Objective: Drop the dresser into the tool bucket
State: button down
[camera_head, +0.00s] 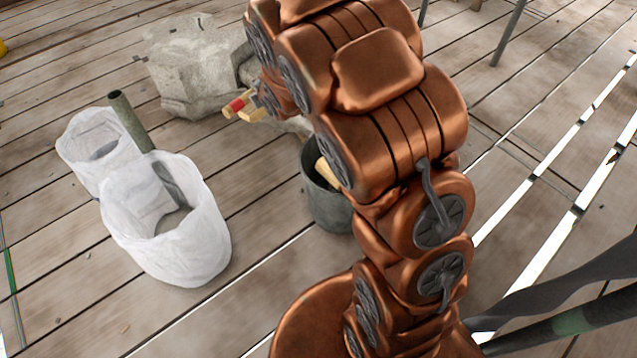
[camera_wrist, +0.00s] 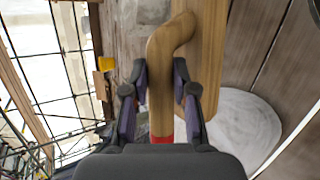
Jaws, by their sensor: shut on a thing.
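My gripper (camera_wrist: 160,85) is shut on the dresser (camera_wrist: 165,60), a wooden tool with a bent end and a red band. The fingers press its shaft from both sides. In the head view the dresser (camera_head: 237,105) shows only as a short red-banded piece held in the air, left of my arm. My gripper is mostly hidden there behind my arm. The tool bucket (camera_head: 325,208) is dark grey and stands on the planks, partly covered by my arm. A pale wooden piece shows inside it. The dresser is up and left of the bucket in the picture.
Two white sacks (camera_head: 185,250) stand at the left, with a dark green pole (camera_head: 130,120) leaning in the front one. A grey stone block (camera_head: 190,75) lies at the back. Bare planks lie between the sacks and the bucket. Gaps run through the floor at right.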

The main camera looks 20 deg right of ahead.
jog(key=shift+w+d+n+g+y+b, duration=0.6)
jog(key=shift+w+d+n+y+b, duration=1.4)
jog(key=shift+w, duration=2.1)
jog(key=s+d+f+n+g+y+b, duration=0.5)
jog(key=s+d+f+n, duration=0.3)
jog(key=s+d+f, duration=1.2)
jog(key=f, duration=0.2)
jog(key=w+f+y, duration=0.1)
jog(key=shift+d+f+b, duration=0.3)
jog(key=shift+d+f, duration=0.05)
